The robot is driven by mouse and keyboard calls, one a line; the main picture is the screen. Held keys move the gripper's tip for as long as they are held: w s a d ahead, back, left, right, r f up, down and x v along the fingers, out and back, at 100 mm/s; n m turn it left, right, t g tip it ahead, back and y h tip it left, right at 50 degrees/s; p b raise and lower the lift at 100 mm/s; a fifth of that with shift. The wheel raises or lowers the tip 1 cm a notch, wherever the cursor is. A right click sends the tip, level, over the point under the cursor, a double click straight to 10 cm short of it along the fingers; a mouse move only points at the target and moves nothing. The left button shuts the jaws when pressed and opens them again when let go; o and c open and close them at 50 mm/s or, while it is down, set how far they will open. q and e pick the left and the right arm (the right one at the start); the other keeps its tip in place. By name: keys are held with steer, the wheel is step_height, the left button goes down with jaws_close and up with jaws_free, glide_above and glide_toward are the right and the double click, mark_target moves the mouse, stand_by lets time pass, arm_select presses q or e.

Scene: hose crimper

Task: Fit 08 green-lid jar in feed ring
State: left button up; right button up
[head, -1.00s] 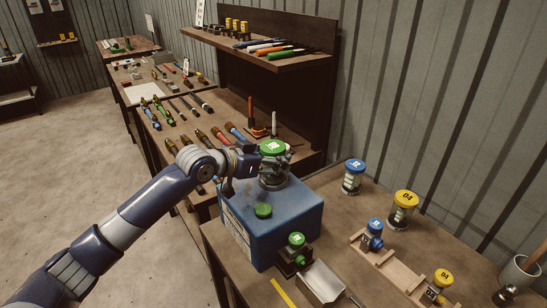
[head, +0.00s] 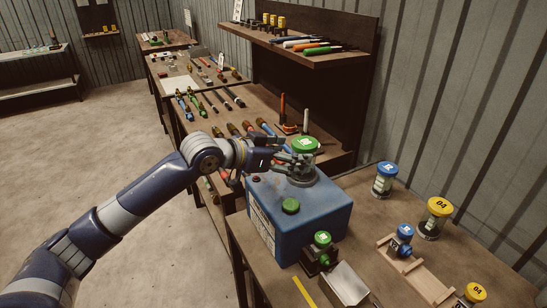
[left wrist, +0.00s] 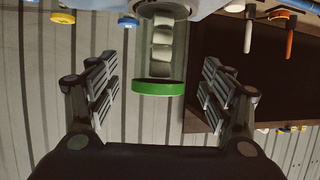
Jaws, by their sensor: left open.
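The green-lid jar (head: 306,146) stands upright at the grey feed ring (head: 303,181) on top of the blue crimper box (head: 315,210). The number on its lid is too small to read. My left gripper (head: 292,160) is open at the left side of the jar, partly covering its body. In the left wrist view, the picture is upside down: the jar's green lid (left wrist: 159,88) lies between and beyond the two spread fingers (left wrist: 160,95), with gaps on both sides. How deep the jar sits in the ring cannot be told. My right gripper is not in view.
A smaller green-capped item (head: 322,240) stands before the box. Blue-lid (head: 385,179) and yellow-lid (head: 435,217) jars and a wooden rack (head: 420,272) are on the right. A tool shelf (head: 310,45) rises behind.

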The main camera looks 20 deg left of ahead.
arm_select(q)
steer(key=b+v, duration=0.1)
steer(key=v, duration=0.5)
steer(key=shift+s, duration=0.1)
stand_by(0.4)
